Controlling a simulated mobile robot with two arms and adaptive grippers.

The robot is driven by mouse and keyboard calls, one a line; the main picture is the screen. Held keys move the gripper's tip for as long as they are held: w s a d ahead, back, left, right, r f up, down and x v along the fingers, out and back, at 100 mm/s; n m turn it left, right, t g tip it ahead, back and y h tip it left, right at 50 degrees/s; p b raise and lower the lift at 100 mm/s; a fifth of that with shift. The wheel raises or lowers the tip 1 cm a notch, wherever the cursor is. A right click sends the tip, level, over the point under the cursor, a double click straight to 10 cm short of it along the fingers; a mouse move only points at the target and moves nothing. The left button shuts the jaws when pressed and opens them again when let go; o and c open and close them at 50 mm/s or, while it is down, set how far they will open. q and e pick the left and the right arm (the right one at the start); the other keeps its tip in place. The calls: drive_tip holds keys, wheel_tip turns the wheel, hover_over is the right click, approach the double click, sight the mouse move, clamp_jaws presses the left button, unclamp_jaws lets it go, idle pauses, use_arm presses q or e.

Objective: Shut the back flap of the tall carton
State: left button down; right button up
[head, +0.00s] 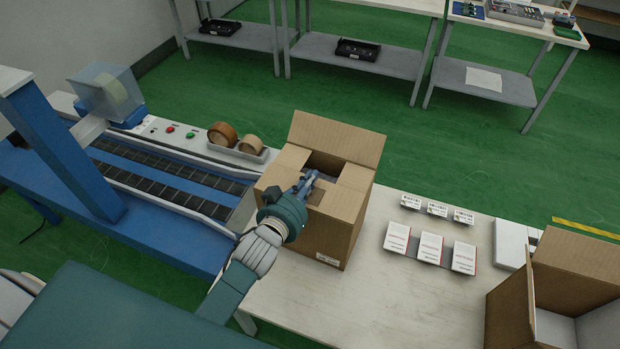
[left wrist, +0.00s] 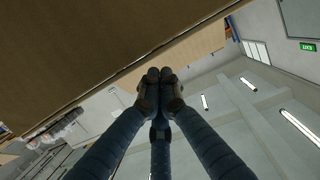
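The tall carton (head: 340,235) stands on the light table beside the conveyor. Its back flap (head: 338,138) stands up, leaning back, away from the opening. The left side flap (head: 290,159) and right side flap (head: 355,177) lie folded inward, with a dark gap between them. My left gripper (head: 309,178) is over the carton's front top edge, fingers pointing toward the gap. In the left wrist view its fingertips (left wrist: 158,78) are pressed together with nothing visible between them, near a large cardboard face (left wrist: 80,45). The gripper partly hides the carton's front top. My right gripper is not seen.
A second open carton (head: 510,305) stands at the lower right. Several small white boxes (head: 430,248) and labelled cards (head: 437,209) lie on the table (head: 310,312) right of the tall carton. Tape rolls (head: 222,134) sit in a tray on the conveyor machine at left.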

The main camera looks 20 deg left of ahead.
use_arm(q)
drive_tip(key=shift+f, duration=0.1)
drive_tip(key=shift+w+p, duration=0.1)
drive_tip(key=shift+p, duration=0.65)
drive_tip(key=shift+f+g+p, duration=0.3)
drive_tip(key=shift+f, duration=0.35)
